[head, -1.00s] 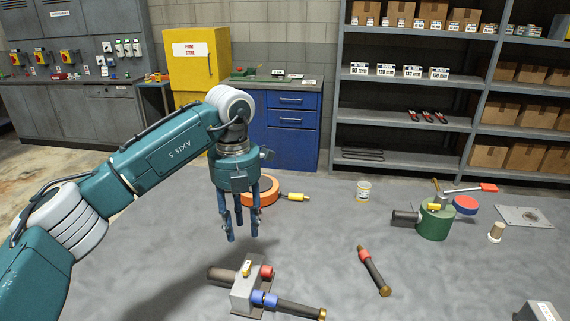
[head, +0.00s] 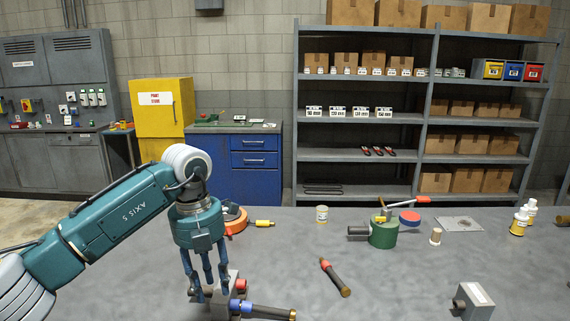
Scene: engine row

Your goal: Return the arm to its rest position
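My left arm comes in from the left, and its teal gripper (head: 208,288) points down with its blue fingers spread and nothing seen between them. The fingertips overlap the grey block (head: 236,287) with a red collar, a blue collar and a dark pipe; I cannot tell from this view how far above or in front of it they are. My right arm and gripper are not in view.
An orange ring (head: 236,224) lies just behind the gripper. Shelves (head: 297,140) stand behind.

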